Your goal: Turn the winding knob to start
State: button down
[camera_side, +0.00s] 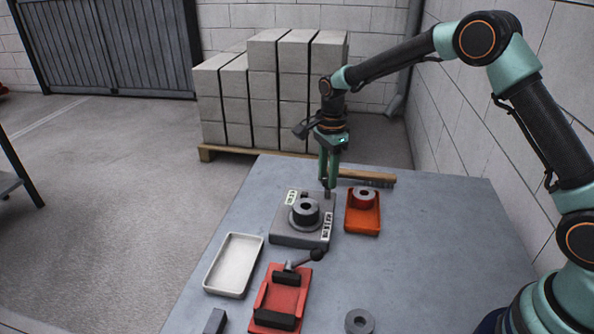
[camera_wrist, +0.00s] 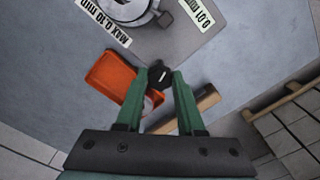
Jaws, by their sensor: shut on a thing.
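A grey square base (camera_side: 290,239) stands on the table with a dark ring-shaped part (camera_side: 306,210) on top. The winding knob (camera_wrist: 159,75) is small, round and black with a light line on its top; it sits at one corner of the base. In the wrist view, my gripper (camera_wrist: 160,78) has its green fingers on either side of the knob, shut on it. In the side view, my gripper (camera_side: 328,187) points down at the base's back right corner and partly hides the knob.
An orange tray (camera_side: 363,229) with a red ring stands close right of the base. A white tray (camera_side: 232,264) lies left, a red fixture with a lever (camera_side: 281,300) in front, and a grey ring (camera_side: 359,321) front right. A wooden bar (camera_side: 365,177) lies behind.

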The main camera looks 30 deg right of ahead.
jog(key=n, duration=0.4)
jog(key=shift+s+r+n, duration=0.1)
jog(key=shift+n, duration=0.2)
jog(key=n, duration=0.9)
jog(key=shift+d, duration=0.1)
jog(key=n, duration=0.4)
jog(key=shift+s+n, duration=0.1)
jog(key=shift+n, duration=0.2)
jog(key=n, duration=0.3)
jog(key=shift+d+n, duration=0.1)
jog(key=shift+n, duration=0.2)
jog(key=n, duration=0.3)
jog(key=shift+n, duration=0.3)
jog(key=n, duration=0.6)
jog(key=shift+d, duration=0.1)
jog(key=shift+n, duration=0.3)
